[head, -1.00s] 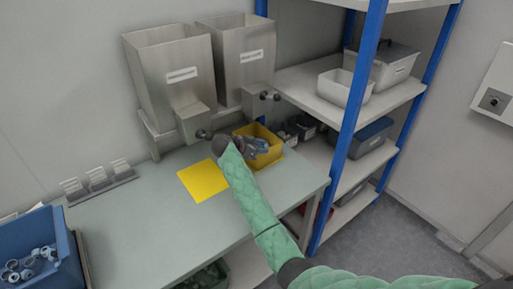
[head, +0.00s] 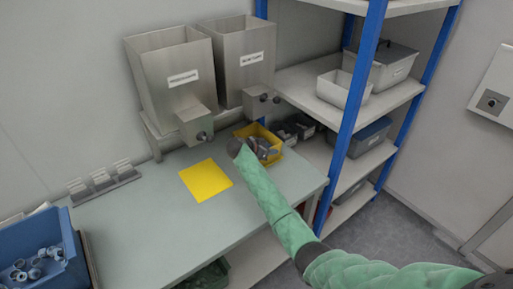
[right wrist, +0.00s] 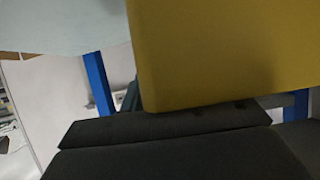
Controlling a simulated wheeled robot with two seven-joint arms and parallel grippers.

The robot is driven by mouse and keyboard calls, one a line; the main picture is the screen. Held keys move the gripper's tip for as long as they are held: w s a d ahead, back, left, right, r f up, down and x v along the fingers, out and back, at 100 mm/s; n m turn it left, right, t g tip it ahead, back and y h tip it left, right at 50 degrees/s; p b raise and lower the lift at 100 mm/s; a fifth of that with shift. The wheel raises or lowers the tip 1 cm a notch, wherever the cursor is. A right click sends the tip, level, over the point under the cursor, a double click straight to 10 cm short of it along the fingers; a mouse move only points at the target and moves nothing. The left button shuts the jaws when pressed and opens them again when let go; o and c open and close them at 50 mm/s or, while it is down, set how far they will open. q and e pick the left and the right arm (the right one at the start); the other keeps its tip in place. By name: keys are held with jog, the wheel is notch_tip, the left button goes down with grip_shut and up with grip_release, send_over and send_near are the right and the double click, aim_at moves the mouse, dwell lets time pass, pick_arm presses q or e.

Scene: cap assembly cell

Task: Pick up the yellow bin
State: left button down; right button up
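The yellow bin (head: 271,158) stands at the back right of the worktop, under the right hopper, with grey and bluish pieces in it. My right gripper (head: 240,149) is at the bin's left side, and its dark end covers part of that side. In the right wrist view, a yellow wall of the bin (right wrist: 225,55) fills the upper right, close to the dark gripper parts (right wrist: 165,126) along the bottom. Neither the gap between the fingers nor any grip on the wall can be made out. My left gripper is out of view.
A yellow mat (head: 206,180) lies on the worktop (head: 150,215), left of the bin. Two metal hoppers (head: 180,80) stand behind. A shelf with blue posts (head: 352,120) is close on the right. A blue crate (head: 35,240) with fittings is at the left. The front worktop is clear.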

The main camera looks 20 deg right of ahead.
grip_shut()
dwell(1.3)
